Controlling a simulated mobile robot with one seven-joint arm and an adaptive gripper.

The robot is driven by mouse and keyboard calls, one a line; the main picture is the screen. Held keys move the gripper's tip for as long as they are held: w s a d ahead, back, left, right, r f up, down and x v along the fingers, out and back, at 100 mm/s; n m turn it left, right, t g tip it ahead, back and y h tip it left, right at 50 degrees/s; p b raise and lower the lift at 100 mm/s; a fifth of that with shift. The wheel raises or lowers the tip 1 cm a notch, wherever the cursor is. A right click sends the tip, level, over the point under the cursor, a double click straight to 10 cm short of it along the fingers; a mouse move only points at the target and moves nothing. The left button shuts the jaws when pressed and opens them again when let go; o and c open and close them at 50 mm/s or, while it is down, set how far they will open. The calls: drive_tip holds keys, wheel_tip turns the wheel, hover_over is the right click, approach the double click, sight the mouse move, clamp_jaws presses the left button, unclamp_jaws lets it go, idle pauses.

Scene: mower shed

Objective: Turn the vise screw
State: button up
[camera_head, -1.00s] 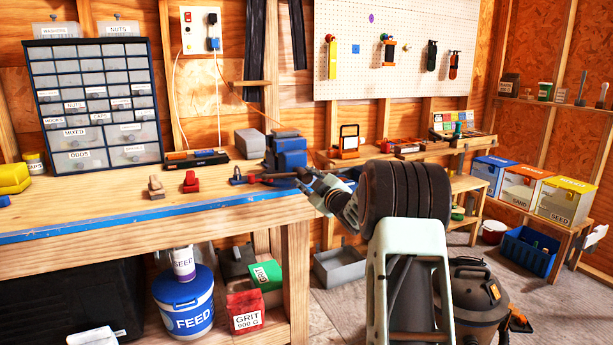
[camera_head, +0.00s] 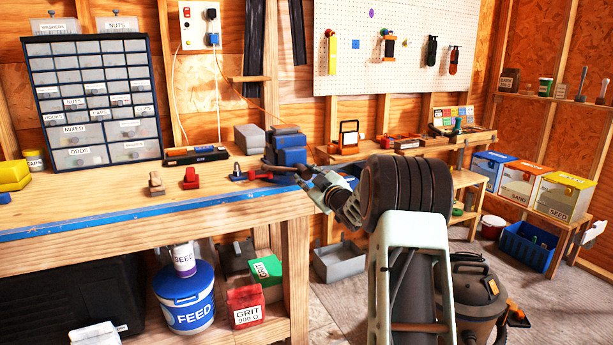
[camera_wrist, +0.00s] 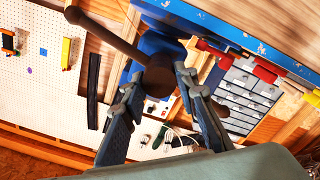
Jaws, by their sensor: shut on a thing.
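The blue vise (camera_head: 287,152) sits at the right end of the workbench (camera_head: 120,212). In the wrist view its blue body (camera_wrist: 152,42) is behind the brown screw head (camera_wrist: 159,76). A long brown handle bar (camera_wrist: 108,37) runs from the screw head to the upper left and ends in a knob. My gripper (camera_wrist: 160,84) has its two fingers on either side of the screw head and is shut on it. In the head view my arm partly hides the front of the vise, and the fingertips are hard to make out there.
A red-handled tool (camera_head: 258,176) lies on the bench left of the vise, with red (camera_head: 191,178) and brown (camera_head: 156,183) small items further left. A pegboard (camera_head: 385,50) is behind. A shop vacuum (camera_head: 475,295) stands on the floor at right.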

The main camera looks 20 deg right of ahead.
drive_tip(key=shift+s+d+f, duration=0.1)
drive_tip(key=shift+d+f, duration=0.05)
drive_tip(key=shift+f, duration=0.3)
drive_tip(key=o, duration=1.1)
drive_tip(key=shift+r, duration=0.15)
drive_tip(key=shift+o, duration=0.2)
drive_tip(key=shift+r, duration=0.15)
drive_tip(key=s, duration=1.2)
drive_tip(key=shift+d, duration=0.15)
